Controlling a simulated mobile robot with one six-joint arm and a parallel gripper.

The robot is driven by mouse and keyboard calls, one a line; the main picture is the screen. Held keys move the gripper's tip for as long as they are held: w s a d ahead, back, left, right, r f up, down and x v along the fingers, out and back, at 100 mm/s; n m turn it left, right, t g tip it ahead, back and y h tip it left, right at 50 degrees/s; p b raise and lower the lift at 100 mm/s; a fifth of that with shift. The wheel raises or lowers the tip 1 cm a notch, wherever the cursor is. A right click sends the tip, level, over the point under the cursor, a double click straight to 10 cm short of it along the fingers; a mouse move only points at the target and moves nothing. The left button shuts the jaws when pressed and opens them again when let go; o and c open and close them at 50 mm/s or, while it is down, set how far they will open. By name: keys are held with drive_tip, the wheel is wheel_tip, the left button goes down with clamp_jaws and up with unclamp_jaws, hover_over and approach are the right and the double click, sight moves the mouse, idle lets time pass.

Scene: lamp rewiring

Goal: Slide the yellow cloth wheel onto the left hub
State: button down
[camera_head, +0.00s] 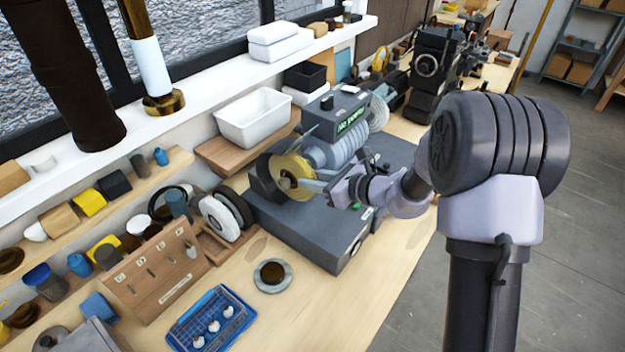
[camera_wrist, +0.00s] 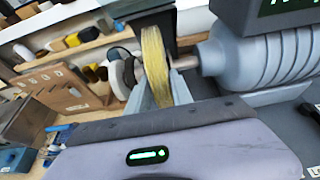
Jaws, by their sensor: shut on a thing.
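The yellow cloth wheel (camera_head: 297,165) is at the left end of the grey bench machine (camera_head: 332,150), beside its dark guard (camera_head: 264,178). In the wrist view the wheel (camera_wrist: 155,62) stands upright, nearly edge-on. My gripper (camera_head: 312,184) is shut on the wheel; in the wrist view a grey finger lies on each side of its lower part (camera_wrist: 158,92). The machine's left shaft (camera_wrist: 186,62) points toward the wheel's right face. A brown round centre shows on the wheel's outer face in the head view. I cannot tell whether the hub passes through the wheel.
A white-and-black wheel (camera_head: 222,214) stands in a wooden rack left of the machine. A round dish (camera_head: 272,275), a blue tray (camera_head: 211,321) and a wooden peg board (camera_head: 157,268) are on the bench. A white bin (camera_head: 254,117) stands behind. Bare bench lies at the front.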

drive_tip(key=shift+w+d, duration=0.2)
drive_tip(key=shift+w, duration=0.05)
idle(0.4)
drive_tip(key=c, duration=1.1)
unclamp_jaws()
drive_tip(key=shift+o, duration=0.2)
